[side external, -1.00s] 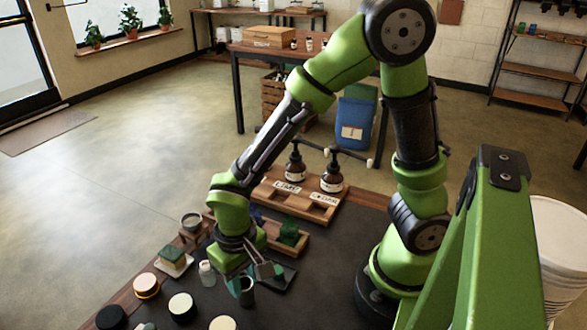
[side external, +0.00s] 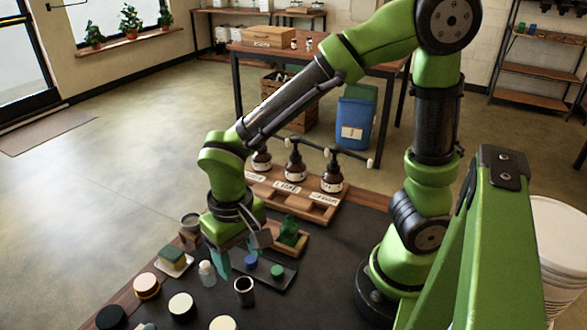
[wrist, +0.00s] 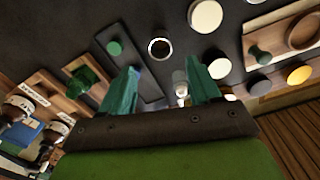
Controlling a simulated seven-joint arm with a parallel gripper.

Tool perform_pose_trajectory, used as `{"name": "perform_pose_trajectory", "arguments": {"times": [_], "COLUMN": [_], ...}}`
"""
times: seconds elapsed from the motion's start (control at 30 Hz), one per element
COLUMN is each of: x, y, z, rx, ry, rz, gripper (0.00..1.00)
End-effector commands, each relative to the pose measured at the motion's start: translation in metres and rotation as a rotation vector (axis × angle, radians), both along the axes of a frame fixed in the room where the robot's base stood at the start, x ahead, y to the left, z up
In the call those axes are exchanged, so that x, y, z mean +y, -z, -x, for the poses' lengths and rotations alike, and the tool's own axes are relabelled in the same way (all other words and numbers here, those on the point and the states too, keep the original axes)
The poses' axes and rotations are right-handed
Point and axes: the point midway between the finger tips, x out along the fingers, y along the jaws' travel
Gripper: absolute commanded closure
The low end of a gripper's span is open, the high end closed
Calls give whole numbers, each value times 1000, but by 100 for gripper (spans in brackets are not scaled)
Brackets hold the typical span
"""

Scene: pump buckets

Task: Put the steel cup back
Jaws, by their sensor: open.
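A dark cup with a bright steel-like rim (side external: 243,291) stands upright on the dark mat, apart from my gripper. It also shows from above in the wrist view (wrist: 160,48), open and dark inside. My gripper (side external: 243,256) hangs above and behind this cup, pointing down, with its teal fingers spread. The fingers (wrist: 163,72) hold nothing in the wrist view. Another small grey cup or bowl (side external: 190,219) sits at the left behind my gripper, partly hidden by it.
A black tray (side external: 282,279) with blue and green pieces lies just right of my gripper. A clear bottle (side external: 207,273), a sponge dish (side external: 173,262) and several round lidded jars (side external: 182,306) stand left.

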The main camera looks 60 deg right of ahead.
Motion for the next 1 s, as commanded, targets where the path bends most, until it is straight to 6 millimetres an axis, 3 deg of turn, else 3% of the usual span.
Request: {"name": "perform_pose_trajectory", "arguments": {"times": [0.13,0.4,0.57,0.8,1.0], "x": [1,-5,-37,-91,-110], "y": [-30,-57,-83,-120,-130], "z": [-1,0,2,19,28], "rx": [-5,-18,-146,-461,-609], "ry": [0,5,32,68,79], "rz": [-3,-18,-118,-212,-205], "gripper": [38,38,38,38,38]}}
